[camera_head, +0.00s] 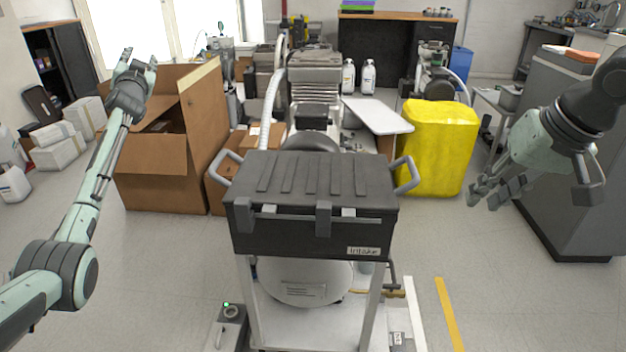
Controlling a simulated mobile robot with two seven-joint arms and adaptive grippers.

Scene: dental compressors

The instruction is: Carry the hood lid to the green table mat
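The hood lid (310,182) is dark grey and ribbed. It lies level on top of a black hood box labelled "Intake" (300,238), at the middle of the head view. A grey bar handle sticks out on its left (226,167) and another on its right (406,174). My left gripper (138,58) is raised at the upper left, fingers up, open and empty, well away from the lid. My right gripper (535,192) is right of the lid, apart from its handle, open and empty. I cannot make out a green table mat for certain.
A large open cardboard box (155,165) stands left of the hood, and a yellow bin (438,150) stands behind it to the right. A grey cabinet (575,150) is at far right. A back bench (400,16) carries a green and purple item.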

